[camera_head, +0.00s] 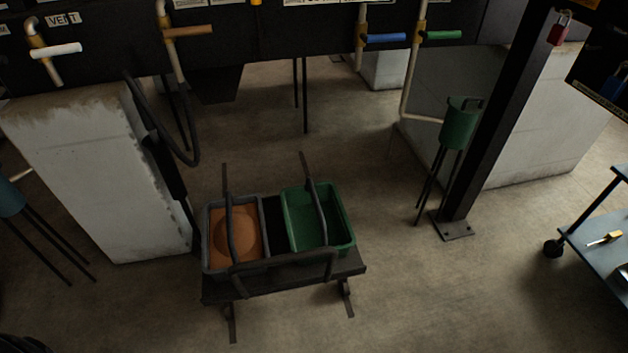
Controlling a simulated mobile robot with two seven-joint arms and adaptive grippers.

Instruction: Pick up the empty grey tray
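A grey-rimmed tray (207,258) sits on the left half of a low dark stand (285,278) in the lower middle of the view. An orange-brown surface with a round shape in it (235,235) fills its inside; I cannot tell whether this is a separate thing lying in the tray. A green tray (345,215) sits on the right half of the stand and looks empty. Dark bent bars of the stand pass in front of both trays and hide parts of them. Neither of my grippers is in view.
A pale concrete block (100,175) stands close left of the stand. A dark post (495,125) and a green container on thin legs (460,125) stand to the right. A blue cart (605,240) is at the right edge. Floor in front is mostly clear.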

